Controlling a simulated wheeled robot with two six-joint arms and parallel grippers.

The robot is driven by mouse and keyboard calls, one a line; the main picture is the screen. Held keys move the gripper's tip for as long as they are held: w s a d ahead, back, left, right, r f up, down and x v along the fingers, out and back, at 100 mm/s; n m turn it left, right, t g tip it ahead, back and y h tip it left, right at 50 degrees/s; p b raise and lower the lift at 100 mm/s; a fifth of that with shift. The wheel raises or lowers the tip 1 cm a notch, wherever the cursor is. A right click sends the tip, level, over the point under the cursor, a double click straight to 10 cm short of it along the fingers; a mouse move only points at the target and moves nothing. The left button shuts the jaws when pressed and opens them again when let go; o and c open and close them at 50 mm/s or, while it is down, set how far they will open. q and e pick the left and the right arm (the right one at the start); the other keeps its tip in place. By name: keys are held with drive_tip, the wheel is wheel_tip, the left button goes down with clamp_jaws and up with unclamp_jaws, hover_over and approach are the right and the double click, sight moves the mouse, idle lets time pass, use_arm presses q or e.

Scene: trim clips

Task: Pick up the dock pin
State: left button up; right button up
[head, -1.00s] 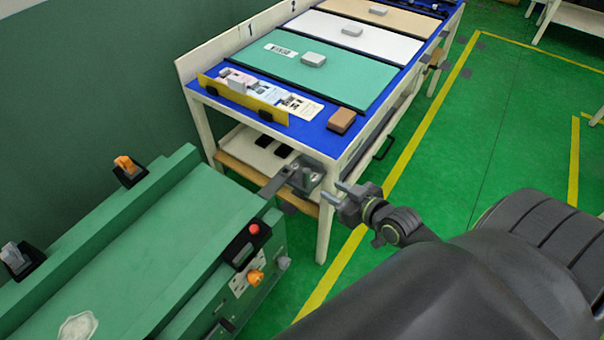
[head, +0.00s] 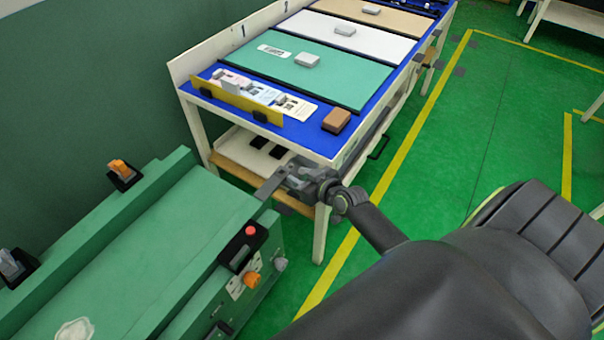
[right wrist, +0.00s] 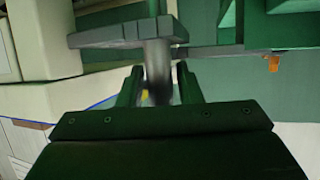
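The dock pin (right wrist: 157,65) is a grey upright cylinder beneath a flat grey bracket plate (right wrist: 110,36) in the right wrist view. My right gripper (right wrist: 158,78) is open, with one finger on either side of the pin and a visible gap on both sides. In the head view my right gripper (head: 300,178) is at the grey bracket between the green machine and the table corner. It largely hides the pin there. My left gripper is not in view.
The green machine (head: 150,240) with a red button (head: 250,230) and an orange knob (head: 251,279) stands at the left. The blue-topped table (head: 310,136) with a brown block (head: 337,120) stands behind the gripper. Green floor (head: 440,190) is clear at the right.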

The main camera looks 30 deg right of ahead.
drive_tip(key=shift+w+a+f, duration=0.1)
drive_tip(key=shift+w+f, duration=0.1)
drive_tip(key=shift+w, duration=0.3)
clamp_jaws()
